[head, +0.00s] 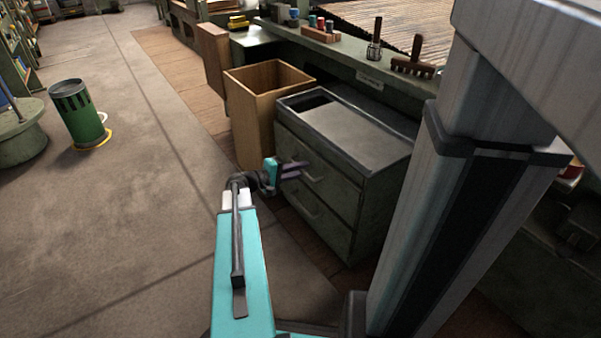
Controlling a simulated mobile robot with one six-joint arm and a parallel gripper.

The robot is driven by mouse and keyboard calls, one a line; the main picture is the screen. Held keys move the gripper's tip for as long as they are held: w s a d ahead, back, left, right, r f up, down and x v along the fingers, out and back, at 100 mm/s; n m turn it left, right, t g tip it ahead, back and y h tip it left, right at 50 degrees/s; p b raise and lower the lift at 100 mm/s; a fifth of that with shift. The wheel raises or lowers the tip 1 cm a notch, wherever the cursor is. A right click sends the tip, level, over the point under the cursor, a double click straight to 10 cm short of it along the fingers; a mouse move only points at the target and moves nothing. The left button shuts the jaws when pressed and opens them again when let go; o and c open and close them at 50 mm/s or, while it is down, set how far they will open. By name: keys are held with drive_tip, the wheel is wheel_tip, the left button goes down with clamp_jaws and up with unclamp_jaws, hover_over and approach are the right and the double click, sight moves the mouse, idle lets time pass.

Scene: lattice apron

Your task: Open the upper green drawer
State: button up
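A dark green cabinet (372,148) with two stacked drawers stands right of centre in the head view. The upper green drawer (329,182) looks closed, flush with the cabinet front. A bar handle on it is partly hidden behind my gripper. The lower drawer (330,223) also looks closed, with its own handle (304,208). My gripper (299,169) is at the upper drawer's front, close to its handle. I cannot tell whether it touches the handle, or whether its dark fingers are open or shut.
A tall open wooden box (255,119) stands just left of the cabinet. A workbench with brushes (413,57) and small jars runs behind it. A green bin (78,115) stands at the far left. The floor (120,220) left of the cabinet is clear.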

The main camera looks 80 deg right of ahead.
clamp_jaws()
drive_tip(key=shift+s+a, duration=0.1)
drive_tip(key=shift+a, duration=0.05)
